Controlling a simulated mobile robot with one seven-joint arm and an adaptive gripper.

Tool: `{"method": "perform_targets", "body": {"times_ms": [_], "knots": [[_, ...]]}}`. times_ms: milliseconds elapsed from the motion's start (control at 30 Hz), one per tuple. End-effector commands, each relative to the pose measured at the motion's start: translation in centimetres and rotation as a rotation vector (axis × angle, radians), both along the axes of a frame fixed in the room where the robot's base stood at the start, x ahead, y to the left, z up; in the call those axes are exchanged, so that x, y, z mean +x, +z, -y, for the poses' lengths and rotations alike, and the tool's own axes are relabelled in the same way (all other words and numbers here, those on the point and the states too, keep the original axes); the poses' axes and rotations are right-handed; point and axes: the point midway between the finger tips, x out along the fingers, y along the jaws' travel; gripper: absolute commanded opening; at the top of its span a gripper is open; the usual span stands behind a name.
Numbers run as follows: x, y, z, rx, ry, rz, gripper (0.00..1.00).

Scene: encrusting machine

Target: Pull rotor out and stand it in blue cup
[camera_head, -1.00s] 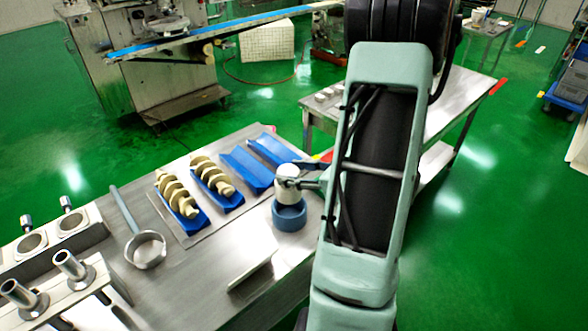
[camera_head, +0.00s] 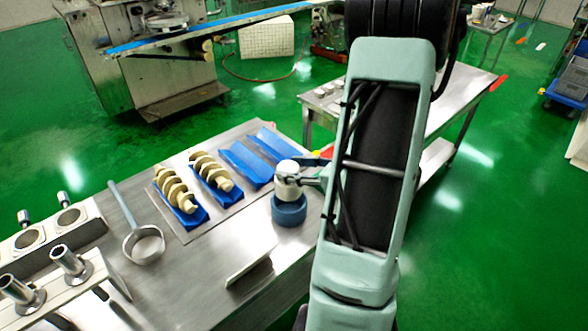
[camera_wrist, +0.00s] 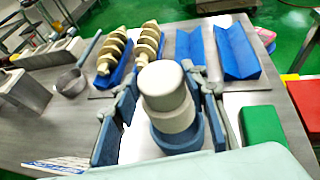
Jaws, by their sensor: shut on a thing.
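The rotor (camera_head: 288,168) is a pale, stepped cylinder standing upright at the blue cup (camera_head: 289,214). The rotor (camera_wrist: 165,88) also shows large in the wrist view, with the blue cup (camera_wrist: 178,143) around or just under its lower end. I cannot tell how deep its lower end sits in the cup, as the rotor and fingers hide the inside. My gripper (camera_head: 292,181) is shut on the rotor's side, its fingers on both sides in the wrist view (camera_wrist: 168,112).
Two cream screws (camera_head: 176,187) (camera_head: 211,172) lie in blue trays left of the cup. Empty blue trays (camera_head: 245,163) lie behind it. A ladle (camera_head: 143,246) and metal fittings (camera_head: 72,265) are farther left. Bare metal table (camera_head: 205,262) lies in front.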

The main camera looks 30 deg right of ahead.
Motion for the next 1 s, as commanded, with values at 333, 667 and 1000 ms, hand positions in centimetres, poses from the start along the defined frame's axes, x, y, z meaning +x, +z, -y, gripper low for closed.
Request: {"method": "perform_targets", "body": {"times_ms": [333,667,1000], "knots": [[0.0,-0.8,0.0,0.000,0.000,0.002,0.05],[0.0,-3.0,0.0,0.000,0.000,0.002,0.05],[0.0,-3.2,0.0,0.000,0.000,0.002,0.05]]}}
